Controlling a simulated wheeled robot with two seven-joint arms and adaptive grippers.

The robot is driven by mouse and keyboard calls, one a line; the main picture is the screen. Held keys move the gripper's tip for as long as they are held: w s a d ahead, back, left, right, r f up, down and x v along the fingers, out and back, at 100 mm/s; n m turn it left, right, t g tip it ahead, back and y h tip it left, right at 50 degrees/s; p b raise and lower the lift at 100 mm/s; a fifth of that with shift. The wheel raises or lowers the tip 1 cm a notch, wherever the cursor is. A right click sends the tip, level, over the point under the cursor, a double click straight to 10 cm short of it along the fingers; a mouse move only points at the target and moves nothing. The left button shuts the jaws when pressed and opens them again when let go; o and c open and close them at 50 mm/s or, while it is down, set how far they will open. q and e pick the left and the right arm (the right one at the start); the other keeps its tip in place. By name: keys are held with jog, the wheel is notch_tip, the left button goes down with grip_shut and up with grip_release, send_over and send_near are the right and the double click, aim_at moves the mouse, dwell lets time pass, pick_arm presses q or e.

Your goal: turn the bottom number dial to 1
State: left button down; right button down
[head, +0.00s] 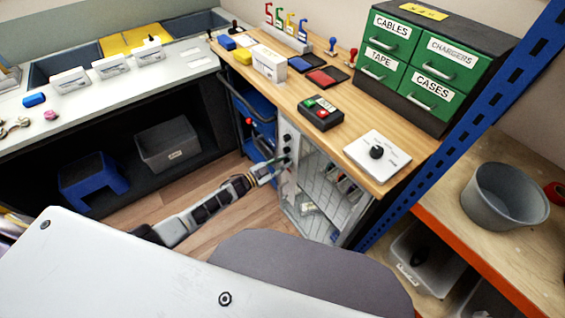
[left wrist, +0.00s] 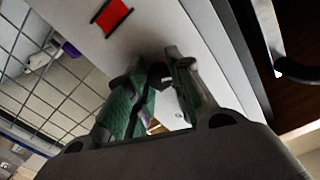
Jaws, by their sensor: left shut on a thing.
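A light grey panel (head: 294,158) on the front of the wooden bench carries a column of small black dials; one upper dial (head: 286,140) shows clear of the gripper. My left gripper (head: 284,163) reaches the lower part of this column. My right gripper is in neither view.
A wire-mesh door (head: 328,190) stands right beside the panel, and a blue cart (head: 262,140) is to its left. On the bench are a button box (head: 320,113), a white plate with a black knob (head: 385,148) and green drawers (head: 425,65). A red rectangular piece (left wrist: 112,15) sits near the fingers.

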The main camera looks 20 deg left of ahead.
pick_arm(q)
jog(key=shift+n, duration=1.2)
jog(key=shift+a, duration=0.1)
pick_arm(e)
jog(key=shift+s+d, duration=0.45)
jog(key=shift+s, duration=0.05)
pick_arm(q)
jog(key=shift+n, duration=0.3)
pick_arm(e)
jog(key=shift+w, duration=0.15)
pick_arm(q)
jog(key=c, duration=1.2)
grip_release()
jog(key=shift+c, duration=0.2)
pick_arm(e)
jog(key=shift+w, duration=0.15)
pick_arm(q)
jog(key=shift+s, duration=0.15)
jog(key=shift+v, duration=0.9)
jog(key=v, duration=1)
